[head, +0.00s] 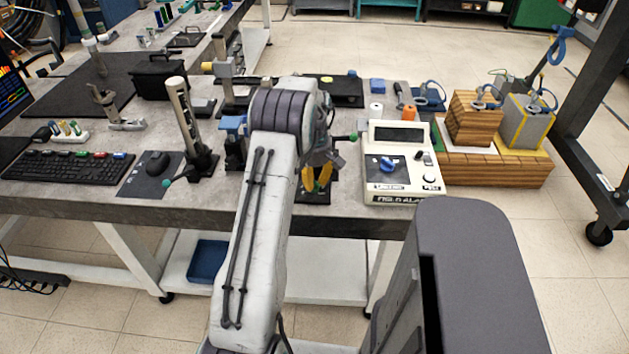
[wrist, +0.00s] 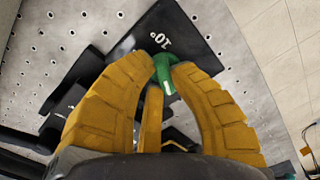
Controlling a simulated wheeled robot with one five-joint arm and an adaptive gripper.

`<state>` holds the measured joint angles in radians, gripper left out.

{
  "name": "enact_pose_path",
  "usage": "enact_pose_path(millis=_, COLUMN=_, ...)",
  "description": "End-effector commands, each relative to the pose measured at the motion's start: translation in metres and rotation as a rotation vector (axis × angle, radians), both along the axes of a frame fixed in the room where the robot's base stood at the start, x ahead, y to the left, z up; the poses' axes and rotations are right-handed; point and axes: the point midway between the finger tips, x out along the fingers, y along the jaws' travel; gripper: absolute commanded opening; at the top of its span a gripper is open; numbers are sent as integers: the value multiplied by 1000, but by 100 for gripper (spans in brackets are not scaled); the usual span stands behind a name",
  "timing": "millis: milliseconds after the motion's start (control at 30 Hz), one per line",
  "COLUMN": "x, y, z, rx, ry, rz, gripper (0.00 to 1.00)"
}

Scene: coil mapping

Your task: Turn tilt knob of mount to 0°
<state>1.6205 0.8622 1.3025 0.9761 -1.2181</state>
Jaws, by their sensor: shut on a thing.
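My gripper (wrist: 162,88) has yellow ribbed fingers, and in the wrist view they are closed around a green knob (wrist: 162,68). The knob carries a white mark on its side. A black plate (wrist: 182,28) of the mount lies just beyond the knob, with a white "10°" marking (wrist: 160,41) close to it. In the head view my gripper (head: 317,186) is low over the bench, behind my arm. The knob's exact angle is not clear.
The grey bench (head: 235,196) has a perforated top. A white meter box (head: 403,162) stands to the right of my gripper. Wooden blocks (head: 476,119) stand at the far right.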

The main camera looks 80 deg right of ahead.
Motion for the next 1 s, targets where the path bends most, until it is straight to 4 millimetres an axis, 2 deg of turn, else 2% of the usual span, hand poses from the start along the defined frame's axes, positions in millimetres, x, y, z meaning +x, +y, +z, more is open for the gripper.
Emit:
enact_pose_path(millis=700, x=3, y=1, z=-3, rx=7, ry=-2, rz=677, gripper=0)
enact_pose_path(millis=1000, x=4, y=2, z=-3, rx=7, ry=-3, rz=912, gripper=0)
